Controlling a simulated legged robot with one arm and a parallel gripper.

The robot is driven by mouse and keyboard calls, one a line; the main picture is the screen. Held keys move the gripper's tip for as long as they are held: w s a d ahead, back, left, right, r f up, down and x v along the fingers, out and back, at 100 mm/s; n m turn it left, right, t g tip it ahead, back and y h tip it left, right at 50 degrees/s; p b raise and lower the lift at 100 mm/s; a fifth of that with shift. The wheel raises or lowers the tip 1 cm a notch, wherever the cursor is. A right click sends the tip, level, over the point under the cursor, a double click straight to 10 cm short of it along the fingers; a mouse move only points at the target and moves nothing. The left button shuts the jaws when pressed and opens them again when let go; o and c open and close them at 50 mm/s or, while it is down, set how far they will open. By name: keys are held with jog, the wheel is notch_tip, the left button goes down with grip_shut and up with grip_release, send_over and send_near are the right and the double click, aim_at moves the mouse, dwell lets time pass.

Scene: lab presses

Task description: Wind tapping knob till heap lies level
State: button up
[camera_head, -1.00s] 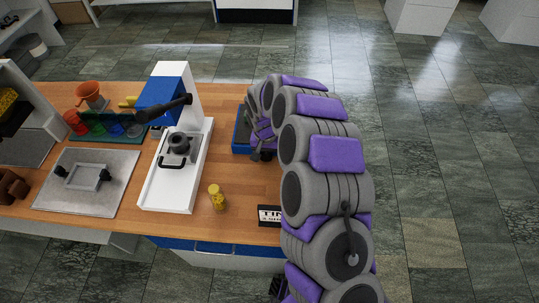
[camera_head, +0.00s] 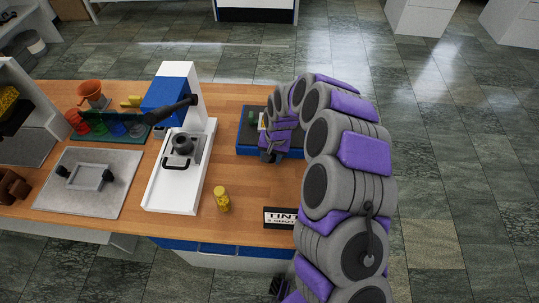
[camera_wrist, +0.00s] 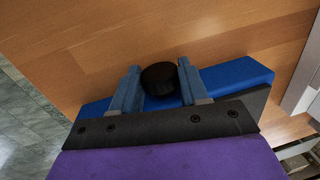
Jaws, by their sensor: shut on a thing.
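The black tapping knob (camera_wrist: 160,77) sticks out of the side of a low blue device (camera_wrist: 235,75) in the wrist view. My gripper (camera_wrist: 158,88) has a finger on each side of the knob and is shut on it. In the head view the blue device (camera_head: 246,148) lies on the wooden bench, and my gripper (camera_head: 269,155) is at its near side. My arm covers the device's right part. A small green piece (camera_head: 252,117) and a pale piece show on its top. I cannot make out a heap or its level.
A white and blue lever press (camera_head: 150,187) stands left of the device. A yellow vial (camera_head: 222,200) and a lettered sign (camera_head: 280,216) stand near the bench's front edge.

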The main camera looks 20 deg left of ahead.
jog(key=shift+s+d+f+y+b, duration=0.1)
jog(key=shift+d+f+y+b, duration=0.15)
jog(key=shift+y+b, duration=0.35)
jog(key=shift+g+y, duration=0.3)
jog(key=shift+y, duration=0.1)
jog(key=o, duration=1)
jog(key=shift+r, duration=0.1)
jog(key=shift+r, duration=0.1)
jog(key=p+v, duration=0.2)
jog(key=v, duration=1.5)
jog(key=shift+r+p, duration=0.1)
jog(key=shift+p, duration=0.25)
